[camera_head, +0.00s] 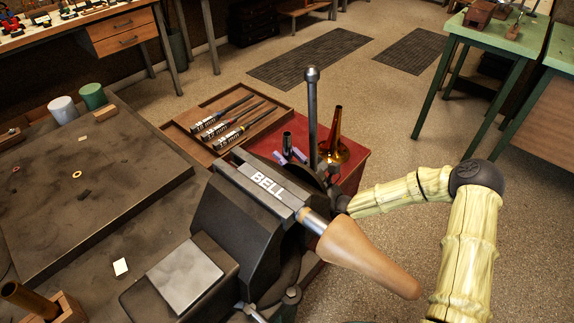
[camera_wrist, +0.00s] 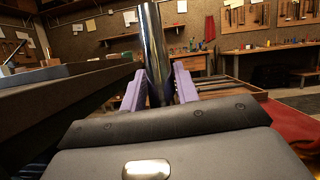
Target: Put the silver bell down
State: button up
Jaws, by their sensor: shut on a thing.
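The silver bell (camera_head: 287,138) shows in the head view only as a narrow, upright, shiny tube behind the vise. In the wrist view it is a bright metal tube (camera_wrist: 155,50), close to upright, between two purple fingers. My gripper (camera_head: 290,156) is shut on it; the wrist view shows a finger on each side (camera_wrist: 158,88). The lower end of the bell is hidden by the vise in the head view and by my gripper body in the wrist view. I cannot tell whether it touches a surface below.
A black vise (camera_head: 240,215) with a wooden-handled tool stands in front. A brass flared bell (camera_head: 333,152) stands on the red surface (camera_head: 352,178) just right of my gripper. A wooden tray (camera_head: 185,142) of files lies to the left. Some red surface around the brass bell is bare.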

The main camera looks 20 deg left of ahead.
jog(key=shift+f+b, duration=0.3)
jog(key=shift+f, duration=1.55)
jog(key=o, duration=1.1)
jog(key=v, duration=1.2)
